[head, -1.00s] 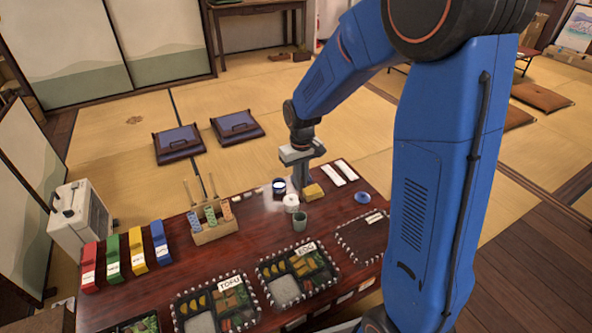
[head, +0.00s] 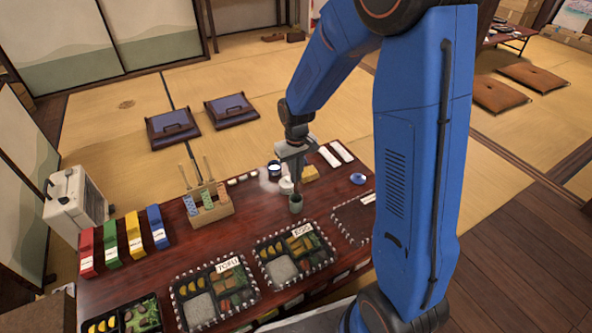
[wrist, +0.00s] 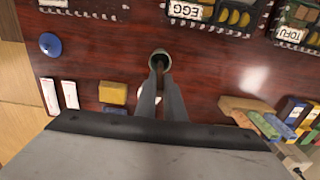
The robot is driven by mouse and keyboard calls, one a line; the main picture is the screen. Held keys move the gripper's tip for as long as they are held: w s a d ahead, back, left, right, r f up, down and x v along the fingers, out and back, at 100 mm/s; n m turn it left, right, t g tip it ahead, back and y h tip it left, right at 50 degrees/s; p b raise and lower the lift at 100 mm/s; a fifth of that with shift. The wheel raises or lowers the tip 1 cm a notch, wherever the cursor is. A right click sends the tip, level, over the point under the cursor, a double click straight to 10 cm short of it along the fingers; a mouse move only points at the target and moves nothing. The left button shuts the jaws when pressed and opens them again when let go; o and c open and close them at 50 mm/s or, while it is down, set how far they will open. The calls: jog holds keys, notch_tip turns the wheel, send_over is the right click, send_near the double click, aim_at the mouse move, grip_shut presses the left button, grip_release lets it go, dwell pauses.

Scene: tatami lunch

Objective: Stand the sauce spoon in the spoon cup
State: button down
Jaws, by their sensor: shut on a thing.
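The spoon cup looks like a small grey-green cup (head: 295,204) standing upright near the middle of the table; its round mouth shows in the wrist view (wrist: 160,53). My gripper (head: 296,184) is directly above it, pointing down. In the wrist view my gripper (wrist: 161,92) is shut on a thin brown piece, likely the sauce spoon (wrist: 159,76). The spoon's far end overlaps the cup's mouth; I cannot tell whether it is inside or just above. The fingers hide most of the spoon, and it is too small to make out in the head view.
A white round pot (head: 285,186), a blue-rimmed bowl (head: 274,169) and a yellow block (head: 310,174) stand close behind the cup. Bento trays (head: 262,251) lie in front. A wooden rack (head: 212,213) stands left, a blue round piece (head: 357,179) right.

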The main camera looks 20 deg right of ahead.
aim_at(296, 189)
jog(key=shift+f, duration=2.95)
jog(key=c, duration=1.8)
grip_release()
jog(key=shift+o, duration=0.2)
jog(key=shift+r, duration=0.1)
notch_tip(296, 189, up, 16)
jog(key=shift+f, duration=0.25)
jog(key=shift+r, duration=0.85)
